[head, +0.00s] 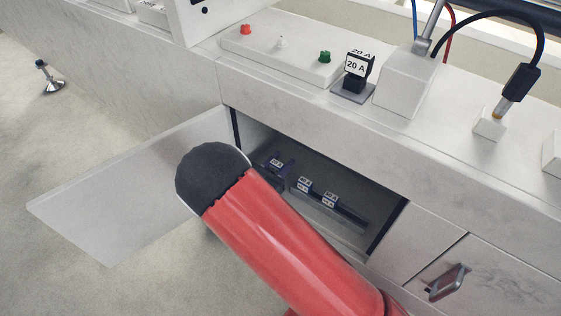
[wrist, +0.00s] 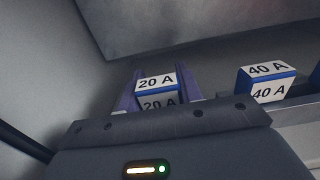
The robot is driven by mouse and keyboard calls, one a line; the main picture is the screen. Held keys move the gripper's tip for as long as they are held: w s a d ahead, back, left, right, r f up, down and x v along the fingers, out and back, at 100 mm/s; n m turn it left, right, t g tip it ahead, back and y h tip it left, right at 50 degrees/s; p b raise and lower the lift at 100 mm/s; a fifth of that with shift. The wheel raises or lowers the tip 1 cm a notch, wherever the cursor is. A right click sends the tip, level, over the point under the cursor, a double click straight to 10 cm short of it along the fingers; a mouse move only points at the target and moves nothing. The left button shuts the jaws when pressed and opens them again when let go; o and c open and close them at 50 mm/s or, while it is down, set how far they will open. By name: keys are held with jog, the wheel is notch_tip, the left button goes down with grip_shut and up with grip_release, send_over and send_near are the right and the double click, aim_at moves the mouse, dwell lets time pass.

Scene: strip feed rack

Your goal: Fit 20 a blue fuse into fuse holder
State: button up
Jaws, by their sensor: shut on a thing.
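A blue fuse with white 20 A labels (wrist: 157,91) sits between the purple fingers of my gripper (wrist: 157,96), which is shut on it. In the head view my gripper (head: 279,165) is inside the open compartment, at the left end of the row of fuses, largely hidden by my red arm. Whether the fuse still touches its rack cannot be told. A black block labelled 20 A (head: 355,84) stands upright on a grey plate on the bench top; it looks like the fuse holder. My gripper is below and left of it.
A 40 A fuse (wrist: 266,83) stands right of my gripper, with another at the picture edge. The compartment door (head: 120,195) hangs open at left. The bench top carries a button panel (head: 280,52), a pale box (head: 405,85) and a cabled plug (head: 518,82).

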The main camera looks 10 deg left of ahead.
aim_at(275, 171)
jog(key=shift+f, duration=0.45)
jog(key=o, duration=1)
jog(key=shift+o, duration=0.2)
jog(key=shift+s+a, duration=0.1)
jog(key=v, duration=0.7)
jog(key=shift+s, duration=0.25)
jog(key=shift+s+a, duration=0.1)
